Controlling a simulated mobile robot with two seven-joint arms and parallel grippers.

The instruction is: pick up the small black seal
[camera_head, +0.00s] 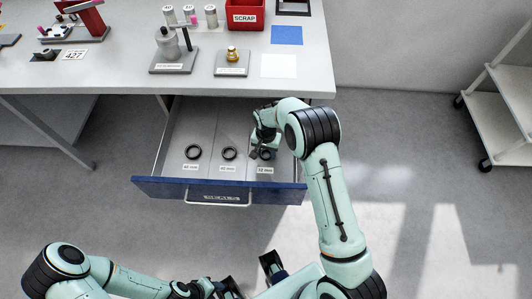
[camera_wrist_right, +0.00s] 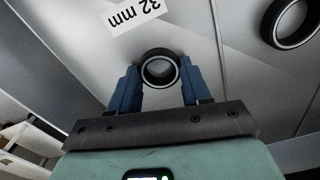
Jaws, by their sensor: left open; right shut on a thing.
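The small black seal (camera_wrist_right: 159,53) is a black ring with a pale inner edge. In the right wrist view it sits between the blue fingertips of my right gripper (camera_wrist_right: 160,75), which is shut on it. In the head view the seal (camera_head: 265,154) is low in the right compartment of the open drawer, at the 32 mm label (camera_head: 265,170), with my right gripper (camera_head: 262,148) over it and partly hiding it. I cannot tell whether it touches the drawer floor. My left gripper (camera_head: 248,275) is open and empty at the bottom edge, far from the drawer.
Two larger black rings, a middle one (camera_head: 229,153) and a left one (camera_head: 193,152), lie in the other compartments. The drawer's blue front (camera_head: 165,189) and dividers stand around. Above is the bench (camera_head: 120,70) with a red scrap bin (camera_head: 245,14). A shelf cart (camera_head: 505,100) stands right.

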